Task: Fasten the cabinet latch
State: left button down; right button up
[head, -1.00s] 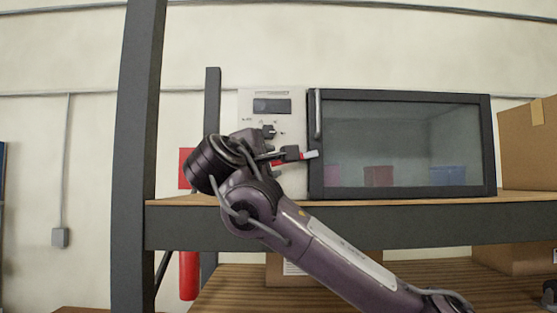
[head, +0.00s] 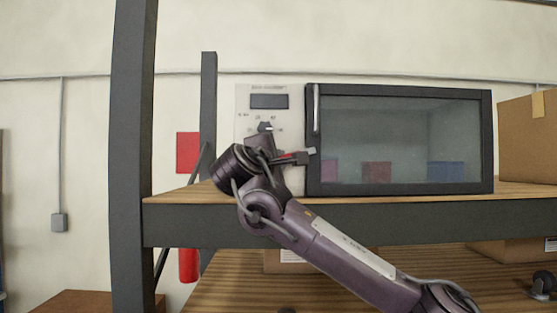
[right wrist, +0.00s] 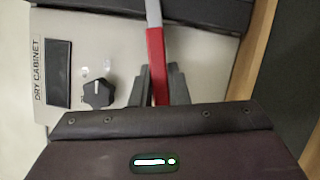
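The dry cabinet (head: 399,188) stands on the shelf, with its dark-framed glass door looking shut and a vertical handle (head: 316,108) at the door's left edge. Its pale panel carries a display and a black knob (right wrist: 97,93). The latch lever (right wrist: 156,48) is red with a grey end, which points towards the dark door frame and overlaps its edge in the right wrist view. My right gripper (right wrist: 160,72) has a finger on each side of the red part, with no clear gap, and looks shut on it. In the head view my arm hides part of the panel. My left gripper is not in view.
A dark upright post (head: 133,160) stands left of the cabinet. A cardboard box (head: 527,145) sits close to its right on the wooden shelf (head: 170,196). More boxes are on the lower shelf, below my right arm.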

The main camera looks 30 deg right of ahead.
grip_shut()
jog(key=shift+m+b, duration=0.5)
jog(key=shift+b, duration=0.2)
jog(key=shift+a+r+m+g+b, duration=0.1)
jog(key=shift+r+m+g+b, duration=0.05)
jog(key=shift+m+g+b, duration=0.2)
jog(key=shift+r+m+y, duration=0.3)
jog(key=shift+m, duration=0.35)
jog(key=o, duration=0.6)
grip_release()
jog(key=shift+r, duration=0.1)
